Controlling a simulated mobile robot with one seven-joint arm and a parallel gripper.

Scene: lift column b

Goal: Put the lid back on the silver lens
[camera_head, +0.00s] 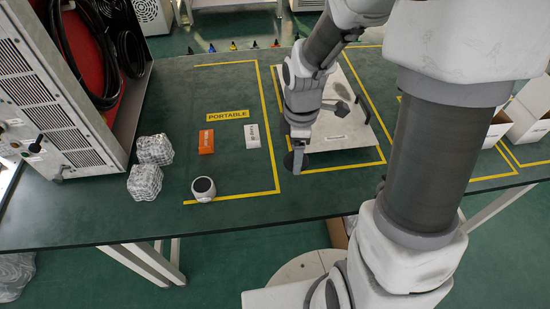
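A small silver-white rounded object with a dark round face (203,186), which looks like the silver lens, stands on the green table near its front edge. It is at the lower left corner of a yellow-taped area. My gripper (298,150) points down to the right of the lens, near the front left of the white board. A dark round disc (290,161), which looks like the lid, is at my fingertips. My gripper seems shut on it, though the fingers partly hide it. The lid is apart from the lens.
An orange box (206,142) and a white box (252,136) lie behind the lens, near a yellow PORTABLE label (228,115). Two clear wrapped bundles (154,149) (145,182) and a large equipment case (45,90) stand left. A white board (340,115) lies behind my gripper.

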